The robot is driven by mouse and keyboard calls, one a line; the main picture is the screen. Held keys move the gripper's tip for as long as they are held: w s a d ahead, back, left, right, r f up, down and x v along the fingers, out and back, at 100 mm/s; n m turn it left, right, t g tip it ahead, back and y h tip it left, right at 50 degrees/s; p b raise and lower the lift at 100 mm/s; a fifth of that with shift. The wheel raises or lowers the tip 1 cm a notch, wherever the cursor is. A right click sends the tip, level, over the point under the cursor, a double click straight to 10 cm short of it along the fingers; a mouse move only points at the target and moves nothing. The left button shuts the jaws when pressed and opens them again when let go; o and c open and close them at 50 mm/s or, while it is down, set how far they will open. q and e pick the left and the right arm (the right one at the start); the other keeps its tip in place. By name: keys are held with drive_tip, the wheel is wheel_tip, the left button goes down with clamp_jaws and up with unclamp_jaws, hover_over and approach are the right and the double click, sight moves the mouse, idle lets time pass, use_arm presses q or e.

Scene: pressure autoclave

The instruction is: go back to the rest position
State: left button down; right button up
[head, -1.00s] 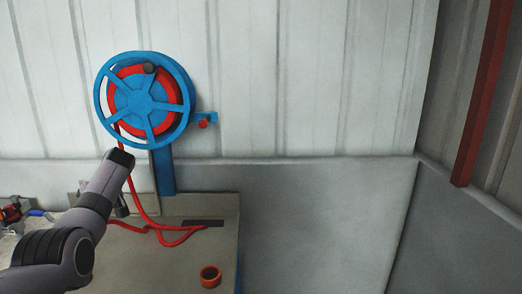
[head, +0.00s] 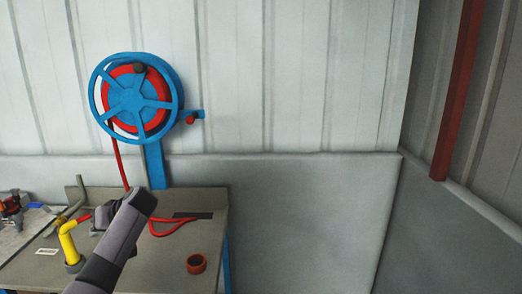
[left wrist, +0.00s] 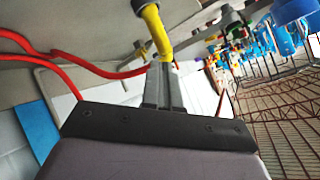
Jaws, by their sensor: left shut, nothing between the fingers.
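My left gripper (head: 97,231) is low over the bench at the left of the head view, mostly hidden behind my own wrist. In the left wrist view its two fingers (left wrist: 164,68) lie together with nothing between them. A yellow upright pipe (head: 68,243) stands on the bench just left of the gripper. In the left wrist view the yellow pipe (left wrist: 156,30) appears right by the fingertips; I cannot tell whether they touch. My right gripper is in neither view.
A blue reel (head: 137,98) with red hose stands behind the bench (head: 130,278). The red hose (head: 172,229) runs down onto the bench top. An orange-red ring (head: 196,264) lies near the front right. A grey wall closes the back; the space right of the bench looks clear.

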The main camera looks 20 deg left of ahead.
use_arm(q)
drive_tip(key=s+d+f+m+t, duration=0.2)
drive_tip(key=d+f, duration=0.1)
drive_tip(key=d, duration=0.3)
drive_tip(key=w+d+r+m+t+h, duration=0.1)
drive_tip(key=w+d+m+t+h, duration=0.25)
drive_tip(key=w+m+t, duration=0.55)
drive_tip(key=w+d+r+m+t+h, duration=0.2)
drive_tip(key=w+d+r+t+h, duration=0.5)
drive_tip(key=d+r, duration=0.25)
drive_tip(key=s+d+f+g+h, duration=0.1)
drive_tip(key=s+d+f, duration=0.2)
drive_tip(key=s+f, duration=0.3)
drive_tip(key=s+d+f+m+g, duration=0.1)
drive_tip(key=s+d+f, duration=0.25)
drive_tip(key=f, duration=0.45)
drive_tip(key=s+d+f+g+h, duration=0.1)
drive_tip(key=s+d+f, duration=0.3)
drive_tip(key=f, duration=0.3)
drive_tip(key=s+d+f+g, duration=0.2)
drive_tip(key=s+f, duration=0.3)
drive_tip(key=s, duration=0.6)
drive_tip(key=s+d+f+n+g, duration=0.1)
drive_tip(key=s+d+f, duration=0.3)
drive_tip(key=s, duration=0.8)
drive_tip(key=shift+s+d+f+g+h, duration=0.2)
drive_tip(key=shift+d+f+g+h, duration=0.2)
drive_tip(key=shift+d+g, duration=0.25)
